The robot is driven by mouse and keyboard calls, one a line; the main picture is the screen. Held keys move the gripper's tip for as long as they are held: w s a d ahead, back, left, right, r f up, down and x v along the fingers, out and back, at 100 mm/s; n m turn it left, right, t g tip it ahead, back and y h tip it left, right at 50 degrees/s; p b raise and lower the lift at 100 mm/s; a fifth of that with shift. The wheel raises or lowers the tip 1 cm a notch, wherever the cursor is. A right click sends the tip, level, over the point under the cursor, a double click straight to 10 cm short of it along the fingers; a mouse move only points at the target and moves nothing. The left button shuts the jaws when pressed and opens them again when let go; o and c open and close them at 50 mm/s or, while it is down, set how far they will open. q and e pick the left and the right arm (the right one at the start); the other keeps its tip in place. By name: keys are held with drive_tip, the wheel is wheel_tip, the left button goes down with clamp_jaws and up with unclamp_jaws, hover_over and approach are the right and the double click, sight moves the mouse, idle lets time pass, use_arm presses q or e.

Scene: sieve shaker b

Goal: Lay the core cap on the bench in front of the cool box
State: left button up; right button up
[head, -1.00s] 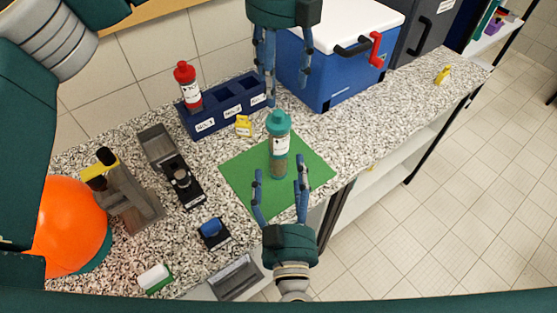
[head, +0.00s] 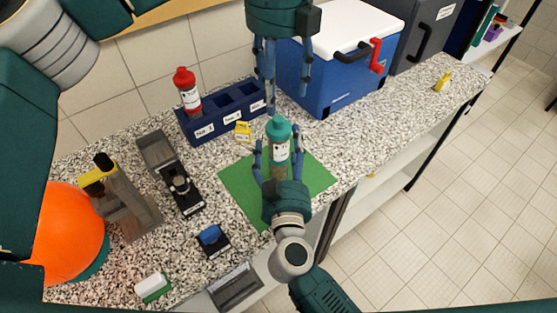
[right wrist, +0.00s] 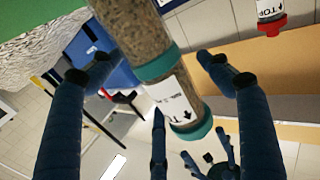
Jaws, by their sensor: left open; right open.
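The teal cap (head: 278,128) sits on top of an upright core tube (head: 279,150) on the green mat (head: 318,178). In the right wrist view the tube (right wrist: 140,30) is filled with brown soil, and its teal end (right wrist: 192,131) shows beyond a white label. My right gripper (head: 278,152) is open, its fingers on either side of the tube; I cannot tell whether they touch it. My left gripper (head: 288,98) is open and empty, pointing down above and behind the tube. The blue cool box (head: 325,80) with a white lid stands at the back.
Black-and-grey devices (head: 172,175) and an orange dome (head: 70,232) are left. The bench (head: 350,135) before the cool box is clear. A yellow item (head: 442,80) lies far right.

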sight(279, 118)
drive_tip(key=c, duration=1.8)
use_arm(q)
drive_tip(key=c, duration=0.4)
wheel_tip(279, 118, up, 4)
drive_tip(key=m, duration=0.3)
drive_tip(key=shift+f, duration=0.1)
drive_tip(key=shift+c, duration=0.2)
drive_tip(key=shift+m, duration=0.7)
wheel_tip(279, 118, down, 11)
drive_tip(key=shift+f, duration=0.1)
clamp_jaws()
use_arm(e)
drive_tip(key=shift+r, duration=0.1)
